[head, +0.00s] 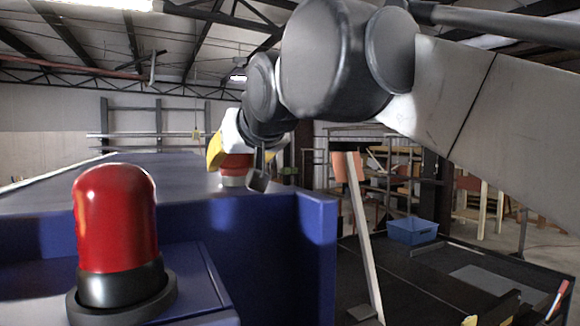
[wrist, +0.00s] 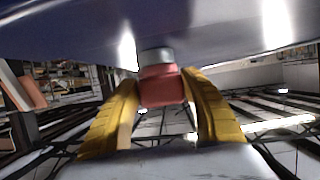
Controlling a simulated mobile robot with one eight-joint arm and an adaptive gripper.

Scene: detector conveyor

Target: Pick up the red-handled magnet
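The magnet, with a red handle and a grey base, stands on the dark blue surface in the head view (head: 233,181), partly hidden by my gripper. In the wrist view the magnet (wrist: 162,84) shows between the two yellow fingertips, its grey base against the blue surface. My gripper (wrist: 161,90) has one finger on each side of the red handle, with little or no visible gap. Whether the fingers press on it I cannot tell. In the head view my gripper (head: 232,158) hangs over the magnet.
A red beacon lamp (head: 115,220) with a black base stands on the blue housing in the foreground. A raised blue wall (head: 270,250) lies between it and the magnet. At the right, a blue bin (head: 412,231) sits on a dark surface. The conveyor top (head: 110,188) left of the magnet looks clear.

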